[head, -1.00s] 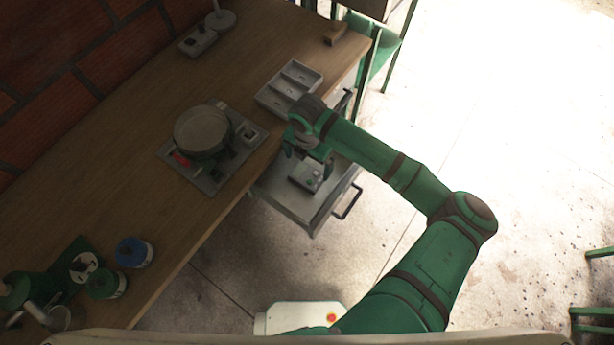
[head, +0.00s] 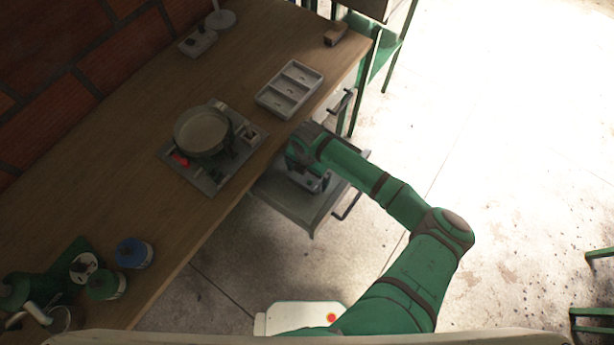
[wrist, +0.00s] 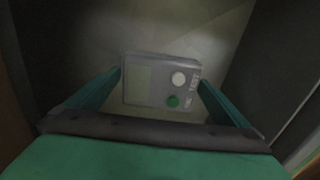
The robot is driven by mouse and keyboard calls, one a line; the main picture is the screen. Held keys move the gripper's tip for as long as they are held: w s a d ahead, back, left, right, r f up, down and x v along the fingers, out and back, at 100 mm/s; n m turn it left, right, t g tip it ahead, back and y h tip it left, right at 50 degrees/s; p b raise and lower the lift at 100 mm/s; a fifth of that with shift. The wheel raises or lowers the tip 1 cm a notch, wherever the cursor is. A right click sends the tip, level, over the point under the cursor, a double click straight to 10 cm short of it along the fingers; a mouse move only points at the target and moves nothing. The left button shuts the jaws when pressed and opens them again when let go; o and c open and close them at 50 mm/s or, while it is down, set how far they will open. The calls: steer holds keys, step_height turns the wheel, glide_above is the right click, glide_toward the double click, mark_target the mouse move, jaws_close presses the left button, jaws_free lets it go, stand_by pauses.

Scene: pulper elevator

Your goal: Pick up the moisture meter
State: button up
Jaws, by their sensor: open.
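The moisture meter (wrist: 161,82) is a grey box with a pale screen, a white knob and a green button. It lies in an open drawer (head: 318,208) below the bench top. In the wrist view my gripper (wrist: 160,88) is open, with one green finger on either side of the meter. The left finger is close to the meter's edge; I cannot tell whether either finger touches it. In the head view my gripper and wrist cover most of the meter, and only a grey edge (head: 318,186) shows.
The drawer's dark walls (wrist: 275,70) stand close on both sides of my gripper. The wooden bench (head: 120,185) lies to the left, with a sieve pan (head: 202,131) on a grey tray and a three-compartment tray (head: 290,89). Open floor is to the right.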

steer(key=c, duration=1.1)
steer(key=shift+r, duration=0.1)
